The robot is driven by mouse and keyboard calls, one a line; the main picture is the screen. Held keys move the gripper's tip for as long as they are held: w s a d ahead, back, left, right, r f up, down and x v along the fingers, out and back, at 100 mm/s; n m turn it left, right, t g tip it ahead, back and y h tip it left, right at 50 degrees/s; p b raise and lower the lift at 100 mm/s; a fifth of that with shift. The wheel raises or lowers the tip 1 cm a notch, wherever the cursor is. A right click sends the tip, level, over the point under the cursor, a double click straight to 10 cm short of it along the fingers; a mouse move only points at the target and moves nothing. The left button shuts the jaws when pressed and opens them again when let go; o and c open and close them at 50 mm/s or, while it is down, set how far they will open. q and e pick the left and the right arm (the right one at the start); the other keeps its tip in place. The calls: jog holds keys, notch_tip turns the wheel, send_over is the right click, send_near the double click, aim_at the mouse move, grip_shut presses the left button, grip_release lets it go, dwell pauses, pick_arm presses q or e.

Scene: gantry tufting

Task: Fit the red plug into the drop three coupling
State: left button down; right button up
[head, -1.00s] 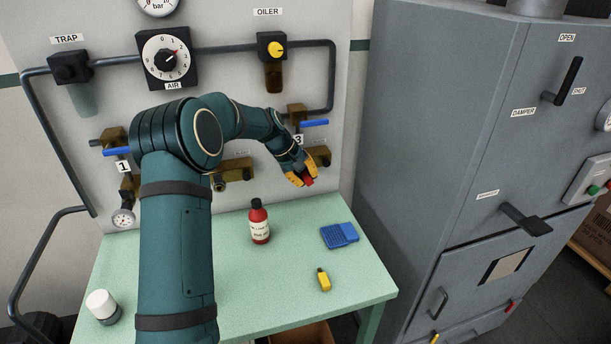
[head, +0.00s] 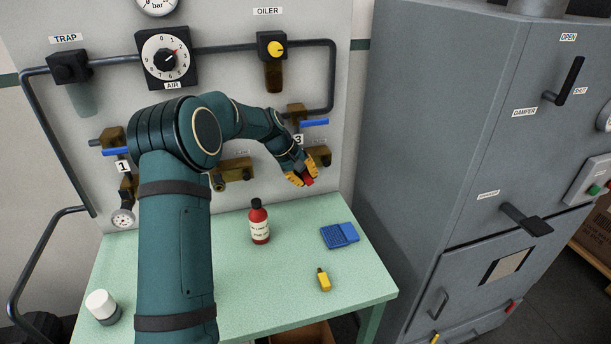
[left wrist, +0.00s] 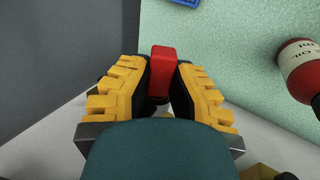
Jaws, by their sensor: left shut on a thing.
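The red plug (head: 309,181) is held between the yellow fingers of my left gripper (head: 303,178). In the left wrist view the red plug (left wrist: 163,66) stands out between the two yellow fingers of my left gripper (left wrist: 160,88). The gripper is in front of the wall panel, just below the drop marked 3 (head: 298,140). A brass part (head: 322,155) of that drop shows just above and right of the fingers. Whether the plug touches the coupling cannot be told. My right gripper is not in view.
The green table (head: 200,280) below holds a red oil bottle (head: 259,222), a blue case (head: 339,235), a yellow object (head: 323,279) and a white-capped jar (head: 102,306). A grey cabinet (head: 440,120) stands on the right. Pipes and gauges cover the panel.

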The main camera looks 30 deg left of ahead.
pick_arm(q)
jog(key=shift+a, duration=0.1)
jog(key=c, duration=1)
grip_release()
jog(key=shift+s, duration=0.1)
jog(key=shift+o, duration=0.2)
jog(key=v, duration=1.2)
